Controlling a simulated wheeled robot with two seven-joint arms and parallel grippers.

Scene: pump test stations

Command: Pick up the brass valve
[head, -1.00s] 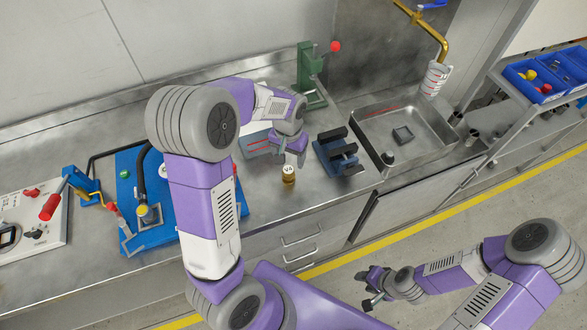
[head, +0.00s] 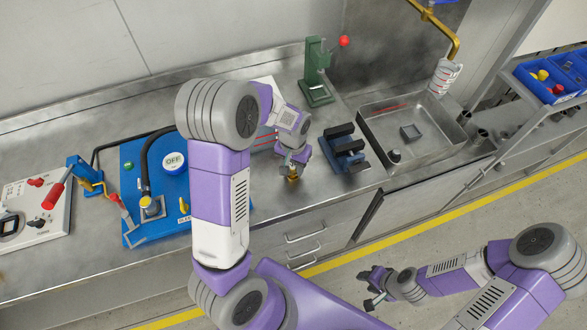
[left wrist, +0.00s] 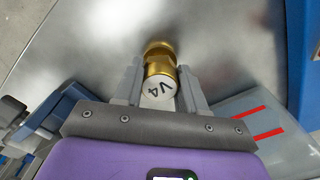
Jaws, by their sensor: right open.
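The brass valve (head: 293,179) stands on the steel worktop near its front edge. My left gripper (head: 293,168) is above it with its fingers reaching down to it. In the left wrist view, the brass valve (left wrist: 160,68) shows a white cap marked V4 and lies between the two fingers of my left gripper (left wrist: 160,85). The fingers are very close to its sides; whether they press on it I cannot tell. My right gripper (head: 370,288) is open and empty, out over the floor in front of the counter.
A blue test board (head: 140,180) lies to the left. A red-striped box (left wrist: 250,115) is close beside the left gripper.

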